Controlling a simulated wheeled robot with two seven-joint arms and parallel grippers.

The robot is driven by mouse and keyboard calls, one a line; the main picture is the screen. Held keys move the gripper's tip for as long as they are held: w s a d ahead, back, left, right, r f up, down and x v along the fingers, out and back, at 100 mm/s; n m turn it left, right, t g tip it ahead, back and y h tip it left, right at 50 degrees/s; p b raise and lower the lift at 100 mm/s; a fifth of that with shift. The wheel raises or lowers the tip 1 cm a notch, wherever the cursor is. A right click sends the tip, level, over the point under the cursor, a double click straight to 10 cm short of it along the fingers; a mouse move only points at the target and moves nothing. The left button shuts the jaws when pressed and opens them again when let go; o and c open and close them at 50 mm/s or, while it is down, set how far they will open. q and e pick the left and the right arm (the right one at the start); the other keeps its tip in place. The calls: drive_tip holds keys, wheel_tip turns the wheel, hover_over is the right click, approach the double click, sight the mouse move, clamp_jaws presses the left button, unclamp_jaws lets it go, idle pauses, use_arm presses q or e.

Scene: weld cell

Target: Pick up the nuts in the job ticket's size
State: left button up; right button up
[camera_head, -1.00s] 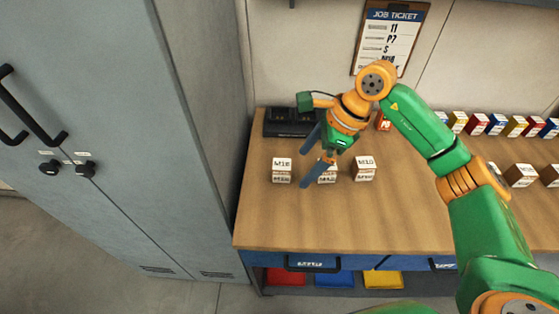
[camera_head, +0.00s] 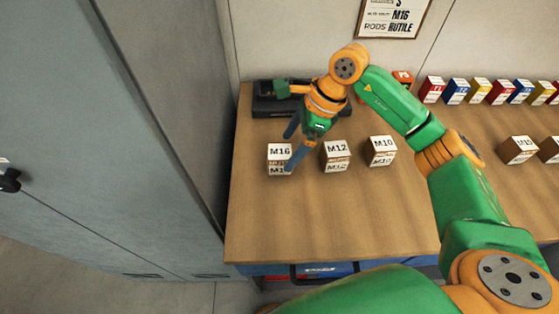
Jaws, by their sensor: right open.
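The job ticket (camera_head: 394,18) hangs on the wall, its top cut off. Its readable lines say M16 and "RODS RUTILE". A small box marked M16 (camera_head: 278,152) stands on the bench at the left of a row, with boxes marked M12 (camera_head: 335,150) and M10 (camera_head: 381,146) to its right. My right gripper (camera_head: 288,155) is open, its blue fingers pointing down and left at the right side of the M16 box. One finger overlaps the box's right edge in the picture; I cannot tell whether they touch. My left gripper is not in view.
A dark tray-like unit (camera_head: 262,108) sits at the bench's back left, partly behind my gripper. Coloured boxes (camera_head: 480,91) line the back right, with brown boxes (camera_head: 517,150) in front. A grey cabinet (camera_head: 95,150) stands left. The bench front (camera_head: 340,215) is clear.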

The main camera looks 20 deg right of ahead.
sight(284, 151)
drive_tip(key=p+x, duration=0.1)
drive_tip(key=x, duration=0.1)
drive_tip(key=p+x, duration=0.1)
drive_tip(key=x, duration=0.1)
drive_tip(key=shift+a+f, duration=0.1)
drive_tip(key=shift+a, duration=0.25)
drive_tip(key=shift+w+a+f, duration=0.1)
drive_tip(key=shift+f, duration=0.3)
drive_tip(key=shift+w, duration=0.1)
clamp_jaws()
